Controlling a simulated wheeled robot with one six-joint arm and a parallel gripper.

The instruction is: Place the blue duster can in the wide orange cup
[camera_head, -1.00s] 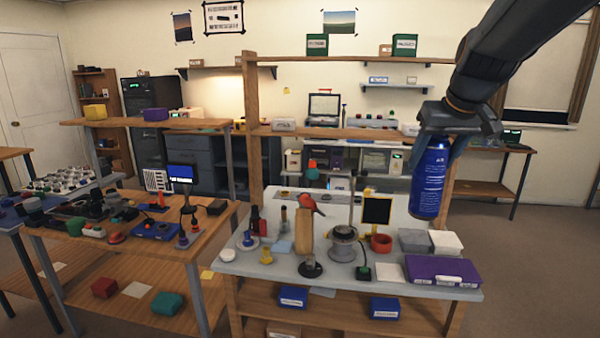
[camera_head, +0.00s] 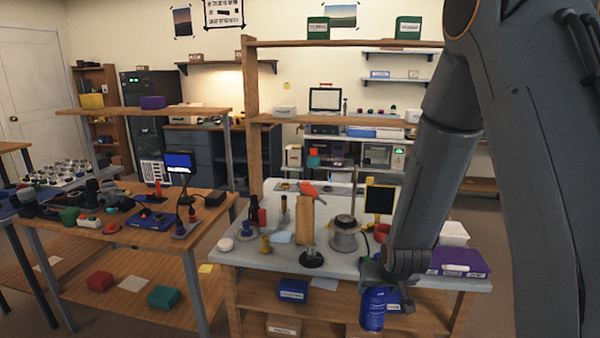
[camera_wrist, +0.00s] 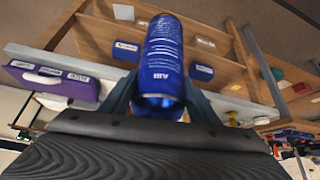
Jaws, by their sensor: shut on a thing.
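The blue duster can (camera_head: 373,312) hangs from my gripper (camera_head: 376,282), in front of the workbench's front edge and below the level of its top. In the wrist view the can (camera_wrist: 165,50) sits between the two fingers, with white lettering on its side. My gripper is shut on it. A red-orange cup (camera_head: 381,232) stands on the bench top, behind and above the can in the picture. My arm hides much of the cup, so its width and inside cannot be seen now.
The bench's grey top (camera_head: 300,267) holds a metal cylinder (camera_head: 344,233), a wooden block (camera_head: 304,220) and a black screen (camera_head: 379,199). A purple case (camera_head: 458,262) lies right of my arm. Blue boxes (camera_head: 293,290) sit on the shelf below.

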